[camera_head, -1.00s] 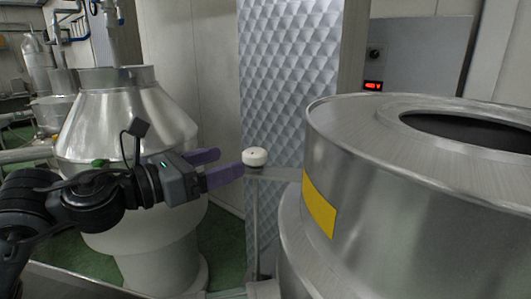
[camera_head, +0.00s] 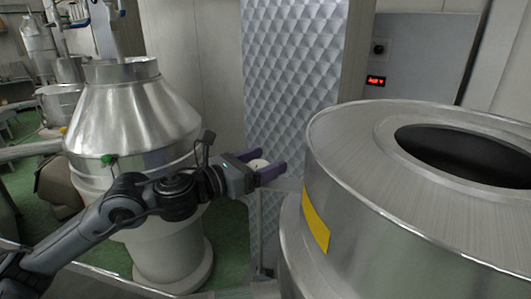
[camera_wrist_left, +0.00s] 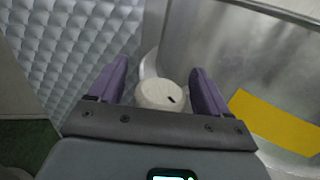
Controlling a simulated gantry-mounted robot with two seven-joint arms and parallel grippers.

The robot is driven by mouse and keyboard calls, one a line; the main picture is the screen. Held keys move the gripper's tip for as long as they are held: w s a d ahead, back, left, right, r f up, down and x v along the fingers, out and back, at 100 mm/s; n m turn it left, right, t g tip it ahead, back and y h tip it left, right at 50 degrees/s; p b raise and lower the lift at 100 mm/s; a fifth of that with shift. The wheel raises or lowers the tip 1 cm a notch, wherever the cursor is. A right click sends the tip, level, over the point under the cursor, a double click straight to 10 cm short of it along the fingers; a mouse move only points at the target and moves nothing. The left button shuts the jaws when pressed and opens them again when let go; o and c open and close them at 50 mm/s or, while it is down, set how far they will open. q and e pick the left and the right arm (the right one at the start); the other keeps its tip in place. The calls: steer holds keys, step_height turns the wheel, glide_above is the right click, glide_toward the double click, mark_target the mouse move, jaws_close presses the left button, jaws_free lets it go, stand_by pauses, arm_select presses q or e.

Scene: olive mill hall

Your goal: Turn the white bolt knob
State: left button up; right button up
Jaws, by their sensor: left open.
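The white bolt knob (camera_head: 258,164) is a round cap with a dark mark on top, near the left side of the large steel vessel. In the left wrist view the knob (camera_wrist_left: 161,94) lies between the two purple fingers of my left gripper (camera_wrist_left: 160,85). A gap shows on each side of it, so the fingers are open around it and not closed on it. In the head view my left gripper (camera_head: 274,164) reaches in from the left, its fingers on either side of the knob, which they partly hide. My right gripper is not in view.
A large steel vessel (camera_head: 400,225) with a round top opening and a yellow label (camera_head: 315,222) stands just right of the knob. A quilted metal panel (camera_head: 288,80) is behind it. A conical steel vessel (camera_head: 135,115) stands at the left. A control panel (camera_head: 415,60) is at the back.

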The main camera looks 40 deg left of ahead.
arm_select(q)
steer(key=shift+w+d, duration=0.15)
steer(key=shift+w, duration=0.15)
steer(key=shift+c, duration=0.2)
steer(key=c, duration=0.9)
steer(key=shift+c, duration=0.2)
